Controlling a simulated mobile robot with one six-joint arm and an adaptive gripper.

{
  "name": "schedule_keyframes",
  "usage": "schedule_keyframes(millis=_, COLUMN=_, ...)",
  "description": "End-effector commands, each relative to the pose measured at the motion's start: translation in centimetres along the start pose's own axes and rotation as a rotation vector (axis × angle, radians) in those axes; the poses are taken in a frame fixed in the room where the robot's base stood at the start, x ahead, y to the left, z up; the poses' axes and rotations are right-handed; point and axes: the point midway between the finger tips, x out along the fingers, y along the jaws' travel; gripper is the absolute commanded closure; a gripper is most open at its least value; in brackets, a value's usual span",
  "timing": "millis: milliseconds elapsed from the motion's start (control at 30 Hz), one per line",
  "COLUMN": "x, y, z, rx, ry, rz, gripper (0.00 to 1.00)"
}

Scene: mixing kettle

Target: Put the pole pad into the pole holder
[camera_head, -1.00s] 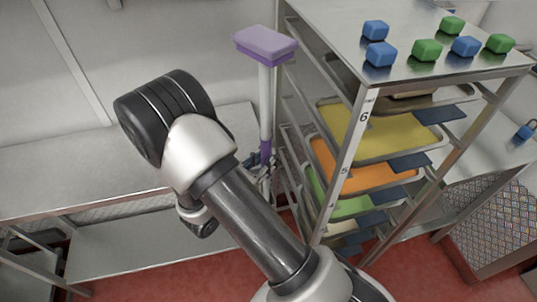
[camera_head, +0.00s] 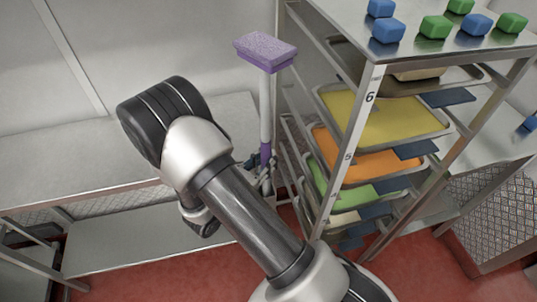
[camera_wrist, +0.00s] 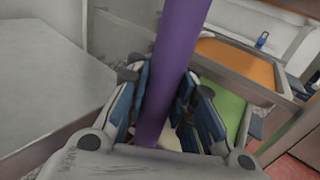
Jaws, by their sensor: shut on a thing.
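The pole pad is a purple rectangular pad (camera_head: 266,51) on top of a white pole with a purple grip section low down. It stands nearly upright in the head view, left of the tray rack. My gripper (camera_head: 264,170) is shut on the purple section of the pole, partly hidden behind my arm in the head view. In the wrist view the purple pole (camera_wrist: 172,70) runs up between the blue-padded fingers of my gripper (camera_wrist: 160,105). The pole's lower end is hidden. I cannot make out a pole holder in these views.
A metal rack with yellow (camera_head: 370,115), orange (camera_head: 360,155) and green trays stands close right of the pole. Blue and green blocks (camera_head: 436,27) sit on its top. A steel table (camera_head: 80,165) stands left against the wall. Red floor shows below.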

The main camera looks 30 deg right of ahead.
Motion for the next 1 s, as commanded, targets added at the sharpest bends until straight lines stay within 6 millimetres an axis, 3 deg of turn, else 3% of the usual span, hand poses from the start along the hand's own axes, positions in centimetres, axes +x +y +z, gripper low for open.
schedule_keyframes(millis=600, x=0.2, y=0.1, z=-5.3, rx=0.0, ry=-0.001, rz=0.0, gripper=1.0)
schedule_keyframes(millis=1000, x=0.2, y=0.1, z=-5.6, rx=0.002, ry=-0.001, rz=0.0, gripper=1.0)
